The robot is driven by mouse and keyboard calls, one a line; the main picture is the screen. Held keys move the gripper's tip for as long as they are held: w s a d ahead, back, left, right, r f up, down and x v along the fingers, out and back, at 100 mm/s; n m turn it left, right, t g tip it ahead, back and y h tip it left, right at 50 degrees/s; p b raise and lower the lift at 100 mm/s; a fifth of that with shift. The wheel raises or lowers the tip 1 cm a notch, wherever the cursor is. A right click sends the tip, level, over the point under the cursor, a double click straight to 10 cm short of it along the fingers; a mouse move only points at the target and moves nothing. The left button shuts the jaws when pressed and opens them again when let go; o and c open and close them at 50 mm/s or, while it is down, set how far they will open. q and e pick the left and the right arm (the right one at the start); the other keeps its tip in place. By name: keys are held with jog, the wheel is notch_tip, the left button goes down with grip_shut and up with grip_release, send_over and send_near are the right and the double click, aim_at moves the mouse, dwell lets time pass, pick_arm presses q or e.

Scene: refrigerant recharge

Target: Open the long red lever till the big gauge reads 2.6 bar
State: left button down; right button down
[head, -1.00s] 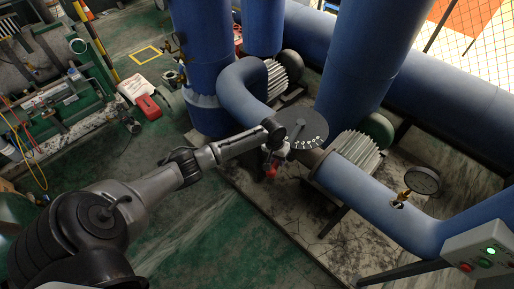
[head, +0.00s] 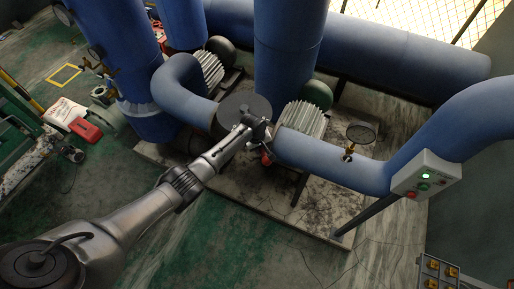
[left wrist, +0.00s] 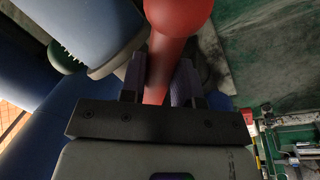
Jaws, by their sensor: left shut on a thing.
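The red lever (left wrist: 158,70) fills the top middle of the left wrist view, with a round knob above and its shaft between the fingers. My left gripper (left wrist: 158,88) is shut on this shaft. In the head view my left gripper (head: 260,128) is at the lower right rim of a dark round disc (head: 240,107) on the blue pipe. A small red part (head: 266,158) shows just below the gripper. A round gauge (head: 361,134) stands on a brass fitting on the pipe to the right; its reading is too small and dark to tell. My right gripper is not in view.
Thick blue pipes and ribbed grey motor housings (head: 303,119) crowd around the disc. A grey control box (head: 426,175) with a green light stands at the right. A box with yellowish parts (head: 438,271) is at the lower right.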

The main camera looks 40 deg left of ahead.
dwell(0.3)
pick_arm(q)
jog(key=c, duration=0.8)
grip_release()
jog(key=shift+c, duration=0.2)
jog(key=shift+r, duration=0.3)
notch_tip(320, 180, up, 13)
jog(key=s+a, duration=0.1)
jog(key=s, duration=0.1)
jog(key=shift+a, duration=0.25)
jog(key=shift+f, duration=0.1)
